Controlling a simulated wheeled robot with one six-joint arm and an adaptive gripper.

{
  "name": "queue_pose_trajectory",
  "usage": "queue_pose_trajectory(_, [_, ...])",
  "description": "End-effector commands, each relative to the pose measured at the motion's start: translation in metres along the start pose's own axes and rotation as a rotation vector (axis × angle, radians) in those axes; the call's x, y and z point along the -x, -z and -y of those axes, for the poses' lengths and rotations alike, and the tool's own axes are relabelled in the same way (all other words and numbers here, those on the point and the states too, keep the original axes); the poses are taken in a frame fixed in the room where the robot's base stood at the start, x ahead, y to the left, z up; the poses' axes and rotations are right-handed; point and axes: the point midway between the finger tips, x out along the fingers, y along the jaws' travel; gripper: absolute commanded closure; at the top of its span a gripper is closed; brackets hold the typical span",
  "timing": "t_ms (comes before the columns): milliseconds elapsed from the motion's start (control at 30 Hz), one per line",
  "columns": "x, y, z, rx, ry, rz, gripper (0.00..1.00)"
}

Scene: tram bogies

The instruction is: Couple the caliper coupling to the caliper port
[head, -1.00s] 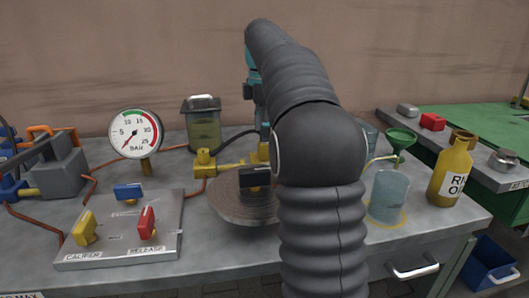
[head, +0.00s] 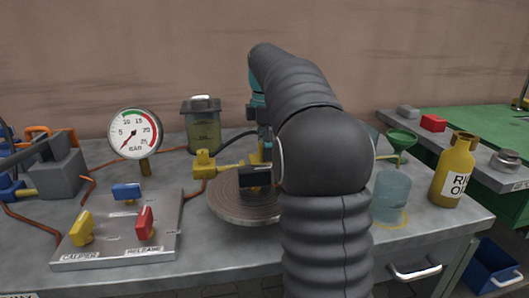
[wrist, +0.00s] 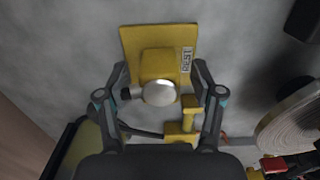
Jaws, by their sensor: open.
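In the wrist view a yellow block (wrist: 158,64) stands on a yellow plate labelled REST. A round silver-white end (wrist: 160,94), perhaps the caliper coupling, faces the camera in front of it, with a short grey stub to its left. My gripper (wrist: 160,70) is open, one finger on each side of the block and silver end, with gaps visible. In the head view my arm hides most of the gripper and rest. A yellow fitting (head: 204,163) with a black hose stands left of the arm. I cannot tell which part is the caliper port.
A brake disc (head: 232,207) with a black block lies beside the arm. A valve panel (head: 115,252), pressure gauge (head: 135,133) and lidded reservoir (head: 203,132) are on the left. A clear beaker (head: 391,194), green funnel (head: 403,141) and yellow bottle (head: 455,170) stand on the right.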

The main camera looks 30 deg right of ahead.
Motion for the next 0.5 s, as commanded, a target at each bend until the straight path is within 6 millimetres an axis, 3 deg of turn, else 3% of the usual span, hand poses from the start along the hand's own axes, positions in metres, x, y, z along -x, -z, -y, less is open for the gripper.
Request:
queue_pose_trajectory(100, [0.0001, 0.0, 0.0, 0.0, 0.0, 0.0, 0.36])
queue_pose_trajectory(333, [0.0, 0.0, 0.0, 0.0, 0.001, 0.0, 0.93])
queue_pose_trajectory(500, [0.0002, 0.0, 0.0, 0.0, 0.0, 0.0, 0.94])
